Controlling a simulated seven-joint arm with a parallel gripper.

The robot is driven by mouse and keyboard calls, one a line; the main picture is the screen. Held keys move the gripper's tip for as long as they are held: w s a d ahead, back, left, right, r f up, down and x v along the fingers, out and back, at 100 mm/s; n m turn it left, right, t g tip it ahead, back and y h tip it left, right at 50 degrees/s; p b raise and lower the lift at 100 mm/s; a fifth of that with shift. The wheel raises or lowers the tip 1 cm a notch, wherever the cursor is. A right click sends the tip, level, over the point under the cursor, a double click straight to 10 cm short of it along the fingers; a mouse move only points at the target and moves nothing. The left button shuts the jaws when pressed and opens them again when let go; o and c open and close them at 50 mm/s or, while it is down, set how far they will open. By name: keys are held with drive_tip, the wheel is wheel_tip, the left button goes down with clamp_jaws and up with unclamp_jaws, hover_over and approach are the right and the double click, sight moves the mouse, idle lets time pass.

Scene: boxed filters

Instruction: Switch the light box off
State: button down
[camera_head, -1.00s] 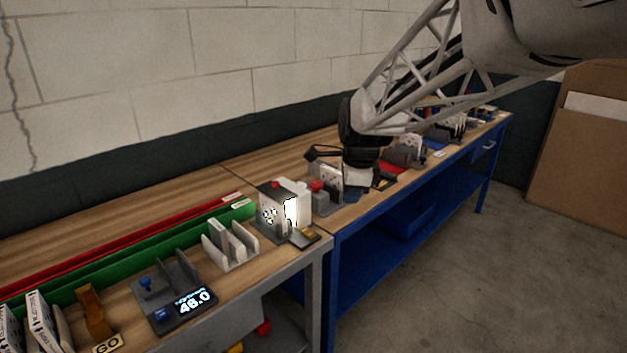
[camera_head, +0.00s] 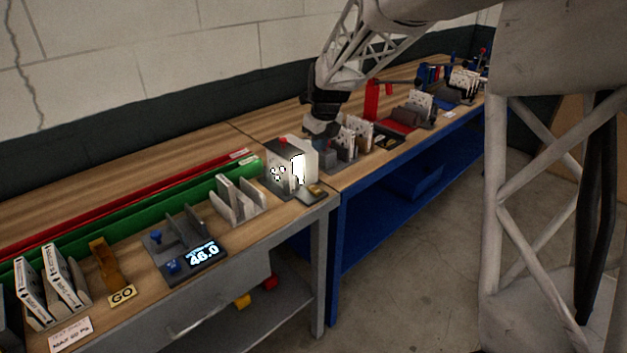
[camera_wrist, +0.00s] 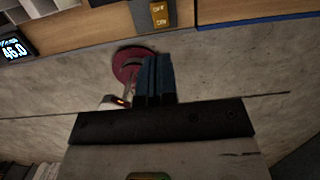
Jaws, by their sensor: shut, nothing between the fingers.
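The light box (camera_head: 280,178) stands at the right end of the near bench, with its white side panel (camera_head: 298,170) glowing bright. A small switch block with a brass-coloured plate (camera_head: 313,191) sits in front of it near the bench edge. In the wrist view the plate (camera_wrist: 159,14) shows small lettering at the top, too blurred to read surely. My gripper (camera_head: 320,130) is above and behind the light box, to its right. In the wrist view my gripper's dark blue fingers (camera_wrist: 154,70) are together and empty, below the plate and apart from it.
A red button (camera_head: 283,141) shows at the light box's top. A white rack (camera_head: 238,203) and a display reading 46.0 (camera_head: 203,254) stand to the left. Racks of filters (camera_head: 350,135) stand to the right on the blue bench. In the wrist view, concrete floor lies beyond the bench edge.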

sight(313, 186)
drive_tip(key=shift+f, duration=0.1)
drive_tip(key=f, duration=0.4)
drive_tip(key=w+a+f, duration=0.1)
drive_tip(key=f, duration=0.8)
drive_tip(key=shift+w+a+f, duration=0.3)
drive_tip(key=shift+w+a, duration=0.05)
idle(0.3)
